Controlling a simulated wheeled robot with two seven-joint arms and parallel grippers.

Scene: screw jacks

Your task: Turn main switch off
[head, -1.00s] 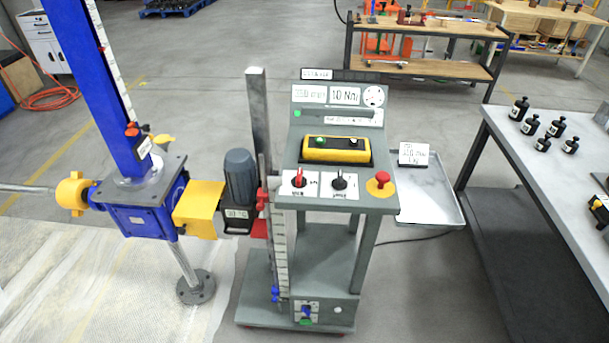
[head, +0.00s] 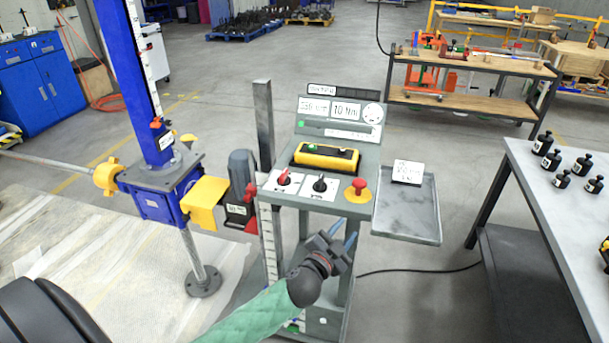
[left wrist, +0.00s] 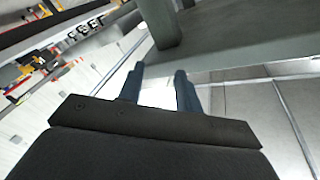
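The control console has a sloped grey panel. A red rotary switch (head: 284,177) sits at its left on a white plate. A black rotary switch (head: 319,183) is to its right, and a red mushroom button (head: 358,187) on a yellow base is further right. I cannot read the small labels. My left gripper (head: 345,233) is in front of and below the panel, pointing up and right, touching none of these controls. In the left wrist view its two blue fingers (left wrist: 158,90) are apart with nothing between them. My right gripper is not in view.
A blue screw jack (head: 160,185) with a yellow coupling guard and motor stands left of the console. A grey tray (head: 408,225) sticks out at right. A grey table (head: 575,210) with black weights stands further right. My arm partly covers the console's lower part.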

